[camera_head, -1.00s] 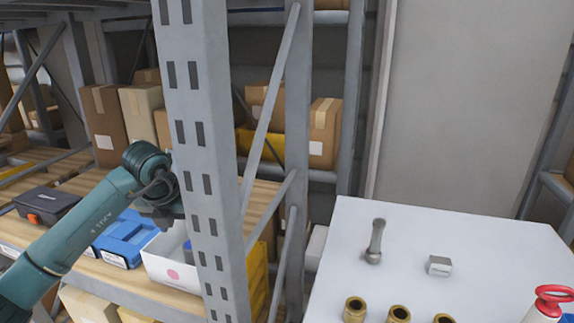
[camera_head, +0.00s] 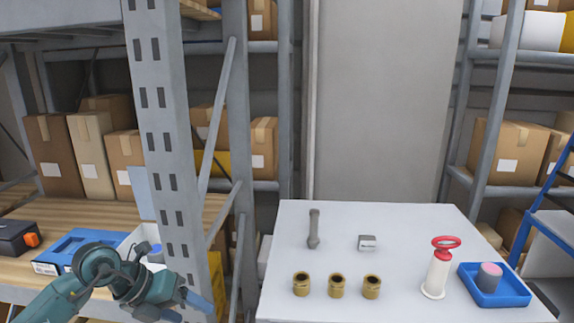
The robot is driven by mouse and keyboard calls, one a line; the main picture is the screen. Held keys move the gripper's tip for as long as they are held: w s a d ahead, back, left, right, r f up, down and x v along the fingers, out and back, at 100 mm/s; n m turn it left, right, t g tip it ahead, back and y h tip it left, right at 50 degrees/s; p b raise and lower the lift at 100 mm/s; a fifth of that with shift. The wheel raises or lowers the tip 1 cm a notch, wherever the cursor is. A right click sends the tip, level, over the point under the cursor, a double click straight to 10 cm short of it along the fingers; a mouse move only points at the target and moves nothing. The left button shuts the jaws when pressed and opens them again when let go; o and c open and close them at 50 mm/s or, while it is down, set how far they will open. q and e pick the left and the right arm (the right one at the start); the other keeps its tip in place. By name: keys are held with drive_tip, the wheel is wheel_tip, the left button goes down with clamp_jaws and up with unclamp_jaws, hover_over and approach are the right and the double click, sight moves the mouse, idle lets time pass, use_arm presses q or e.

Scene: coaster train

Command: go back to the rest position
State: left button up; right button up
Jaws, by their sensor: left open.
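My left gripper (camera_head: 196,303) is low at the left of the head view, in front of the grey rack post. Its jaws are open, and I see nothing between them. The teal left arm comes in from the bottom left. The gripper is apart from the white table (camera_head: 400,220) to its right. My right gripper is not in view.
The perforated rack post (camera_head: 160,130) stands close by the left arm. The shelf holds a blue case (camera_head: 75,250) and a white box (camera_head: 140,238). The table carries brass fittings (camera_head: 337,286), a red-topped white device (camera_head: 438,270) and a blue tray (camera_head: 515,293).

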use_arm(q)
drive_tip(key=s+d+r+n+t+h, duration=0.1)
drive_tip(key=s+d+r+n+h, duration=0.1)
drive_tip(key=s+d+h, duration=0.4)
drive_tip(key=s+d+r+n+t+h, duration=0.1)
drive_tip(key=d+n+h, duration=0.1)
drive_tip(key=d+h, duration=0.35)
drive_tip(key=s+a+f+n+t+y+p, duration=0.1)
drive_tip(key=a+f+n+t+y, duration=0.4)
drive_tip(key=n, duration=0.6)
drive_tip(key=s+f+n+t+y+p, duration=0.1)
drive_tip(key=s+f+n+t+y, duration=0.15)
drive_tip(key=n+t+y, duration=0.65)
drive_tip(key=s+a+f+n+g, duration=0.1)
drive_tip(key=s+f+n+g, duration=0.7)
drive_tip(key=f, duration=0.4)
drive_tip(key=shift+s+a+n+g+y, duration=0.15)
drive_tip(key=shift+s+n+g+y, duration=0.25)
drive_tip(key=shift+s+n, duration=0.5)
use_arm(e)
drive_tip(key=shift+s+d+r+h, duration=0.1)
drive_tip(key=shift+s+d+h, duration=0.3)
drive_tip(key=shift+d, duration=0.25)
use_arm(q)
drive_tip(key=shift+s, duration=0.2)
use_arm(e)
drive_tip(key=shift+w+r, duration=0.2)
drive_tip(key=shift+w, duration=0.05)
